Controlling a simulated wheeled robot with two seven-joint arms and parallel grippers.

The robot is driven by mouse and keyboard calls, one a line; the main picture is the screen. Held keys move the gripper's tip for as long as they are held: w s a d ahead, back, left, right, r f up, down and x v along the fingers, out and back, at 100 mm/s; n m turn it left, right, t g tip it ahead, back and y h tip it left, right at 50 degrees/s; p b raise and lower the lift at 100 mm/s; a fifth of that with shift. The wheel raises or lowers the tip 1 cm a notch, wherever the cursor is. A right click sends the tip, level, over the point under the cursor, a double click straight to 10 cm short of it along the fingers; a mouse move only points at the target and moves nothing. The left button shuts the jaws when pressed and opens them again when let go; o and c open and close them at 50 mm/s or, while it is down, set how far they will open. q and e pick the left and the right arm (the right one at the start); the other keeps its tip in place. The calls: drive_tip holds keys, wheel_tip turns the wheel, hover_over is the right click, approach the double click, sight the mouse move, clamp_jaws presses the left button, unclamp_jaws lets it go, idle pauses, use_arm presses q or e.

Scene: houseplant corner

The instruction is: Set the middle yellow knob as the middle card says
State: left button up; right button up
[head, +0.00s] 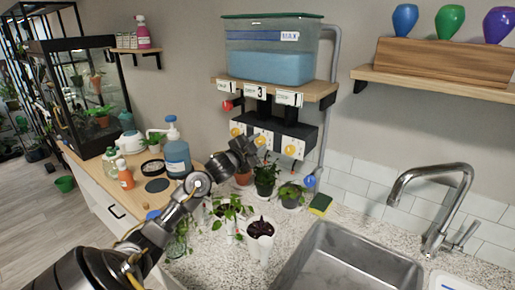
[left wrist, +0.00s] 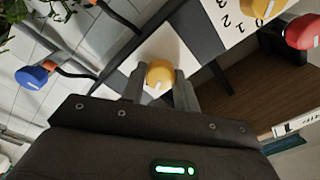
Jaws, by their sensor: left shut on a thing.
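A dark control box (head: 306,132) on the wall carries three white dial plates with yellow knobs. The middle yellow knob (head: 260,141) is just above my left gripper (head: 252,152), which partly covers its plate. In the left wrist view, a yellow knob (left wrist: 159,73) with a pale pointer mark sits between the fingers of my left gripper (left wrist: 160,88), shut on it. The numbers around it are hidden. The middle card (head: 258,91) reads 3. The left yellow knob (head: 236,132) and right yellow knob (head: 290,149) stand beside it. My right gripper is out of view.
A water tank (head: 270,66) stands on the shelf above. Potted plants (head: 265,178) crowd the counter below. The sink (head: 345,262) is at the right.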

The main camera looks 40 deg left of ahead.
use_arm(q)
drive_tip(key=m+b, duration=0.2)
drive_tip(key=m, duration=0.1)
drive_tip(key=m+b, duration=0.2)
drive_tip(key=shift+f+m, duration=0.2)
drive_tip(key=shift+m, duration=0.2)
drive_tip(key=m+b, duration=0.4)
drive_tip(key=m, duration=0.1)
drive_tip(key=shift+a+r, duration=0.1)
drive_tip(key=shift+m+b, duration=0.3)
drive_tip(key=shift+m, duration=0.1)
drive_tip(key=shift+r, duration=0.1)
drive_tip(key=shift+h, duration=0.3)
